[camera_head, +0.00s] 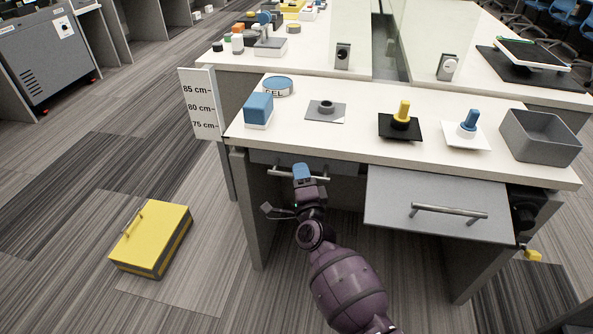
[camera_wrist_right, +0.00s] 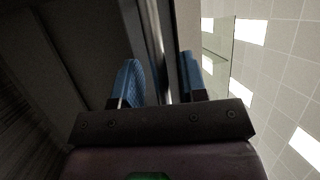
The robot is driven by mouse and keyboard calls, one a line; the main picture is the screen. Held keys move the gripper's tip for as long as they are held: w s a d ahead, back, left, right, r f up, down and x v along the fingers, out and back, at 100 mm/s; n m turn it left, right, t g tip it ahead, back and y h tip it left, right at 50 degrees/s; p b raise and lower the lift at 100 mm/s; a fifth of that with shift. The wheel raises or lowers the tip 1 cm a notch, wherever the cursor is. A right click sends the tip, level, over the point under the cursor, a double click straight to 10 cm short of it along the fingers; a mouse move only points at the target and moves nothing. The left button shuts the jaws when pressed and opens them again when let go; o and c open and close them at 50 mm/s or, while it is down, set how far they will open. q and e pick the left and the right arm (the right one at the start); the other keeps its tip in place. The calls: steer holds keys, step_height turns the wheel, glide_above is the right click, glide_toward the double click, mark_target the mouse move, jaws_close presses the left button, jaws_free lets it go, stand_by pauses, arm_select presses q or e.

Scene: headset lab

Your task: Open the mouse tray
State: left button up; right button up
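Two grey drawer-like trays hang under the white desk. The left one (camera_head: 262,157) looks pushed in, with a bar handle (camera_head: 280,172) on its front. The right one (camera_head: 385,198) sticks out further and has its own bar handle (camera_head: 448,211). No label shows which is the mouse tray. My right gripper (camera_head: 303,172), with blue fingertips, is at the left handle. In the wrist view, its fingers (camera_wrist_right: 162,82) stand apart with the metal bar (camera_wrist_right: 156,40) between them, and gaps seem to show. My left gripper is not in view.
On the desk (camera_head: 350,150) stand a blue block (camera_head: 258,108), a gel tin (camera_head: 278,85), yellow and blue knobs on plates, and a grey bin (camera_head: 541,137). A yellow case (camera_head: 152,238) lies on the floor at left. Desk side panels flank the trays.

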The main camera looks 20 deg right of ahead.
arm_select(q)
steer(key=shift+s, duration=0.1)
arm_select(e)
steer(key=shift+r, duration=0.1)
steer(key=shift+c, duration=0.3)
steer(key=shift+s, duration=0.1)
jaws_close()
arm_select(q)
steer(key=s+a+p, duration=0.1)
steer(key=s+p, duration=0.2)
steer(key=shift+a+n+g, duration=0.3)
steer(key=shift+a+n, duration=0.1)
arm_select(e)
steer(key=s+a, duration=0.8)
steer(key=s, duration=0.4)
steer(key=shift+s+a, duration=0.3)
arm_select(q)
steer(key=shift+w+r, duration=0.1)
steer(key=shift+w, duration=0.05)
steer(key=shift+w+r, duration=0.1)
arm_select(e)
steer(key=shift+o, duration=0.3)
jaws_free()
